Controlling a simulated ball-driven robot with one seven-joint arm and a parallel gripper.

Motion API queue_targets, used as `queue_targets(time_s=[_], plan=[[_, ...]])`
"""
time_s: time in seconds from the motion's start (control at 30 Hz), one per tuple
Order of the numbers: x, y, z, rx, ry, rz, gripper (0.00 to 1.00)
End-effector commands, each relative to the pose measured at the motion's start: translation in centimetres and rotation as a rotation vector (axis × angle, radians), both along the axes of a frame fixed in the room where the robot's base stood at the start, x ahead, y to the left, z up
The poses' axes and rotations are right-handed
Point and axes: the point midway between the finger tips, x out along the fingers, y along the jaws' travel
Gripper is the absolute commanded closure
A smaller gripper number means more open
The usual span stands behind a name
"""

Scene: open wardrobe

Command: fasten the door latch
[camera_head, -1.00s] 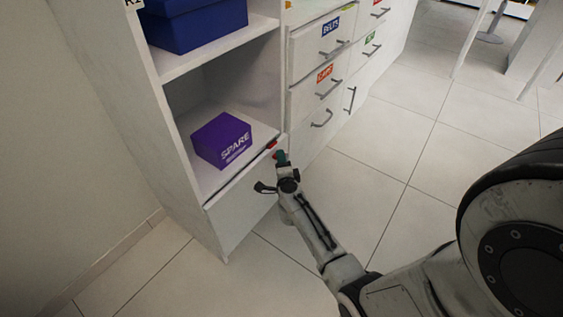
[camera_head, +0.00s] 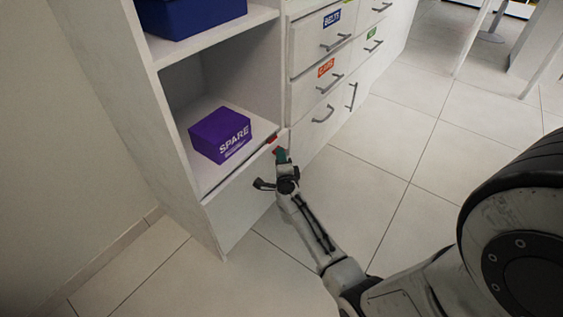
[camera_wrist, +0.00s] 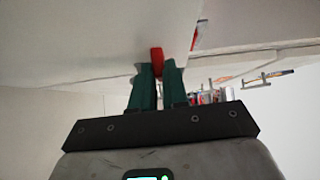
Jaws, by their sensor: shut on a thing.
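The red latch piece (camera_wrist: 156,60) sits between the two green fingertips in the wrist view, at the edge of a white panel. My gripper (camera_wrist: 158,72) is closed on it. In the head view, my gripper (camera_head: 281,156) is at the upper right corner of the low white door panel (camera_head: 238,203), below the open compartment. A small red part (camera_head: 273,139) shows just above the fingertips there. The fingers hide part of the latch, so its exact position is hard to tell.
A purple SPARE box (camera_head: 220,135) stands in the compartment above the panel, and a blue box (camera_head: 195,15) is on the shelf above. Labelled drawers (camera_head: 320,85) with grey handles are to the right. The tiled floor (camera_head: 370,180) is clear to the right.

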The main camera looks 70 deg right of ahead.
Motion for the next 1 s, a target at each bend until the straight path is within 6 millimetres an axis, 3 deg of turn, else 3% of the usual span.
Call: queue_targets(time_s=[0.03,0.53,0.57,0.8,1.0], plan=[[0.11,0.05,-0.64,-0.005,-0.013,0.001,1.00],[0.17,0.01,-0.33,-0.010,-0.047,0.002,1.00],[0.17,0.01,-0.33,-0.009,-0.047,0.002,0.84],[0.17,0.00,-0.29,-0.010,-0.047,0.001,0.61],[0.17,-0.01,-0.26,-0.011,-0.047,0.001,0.61]])
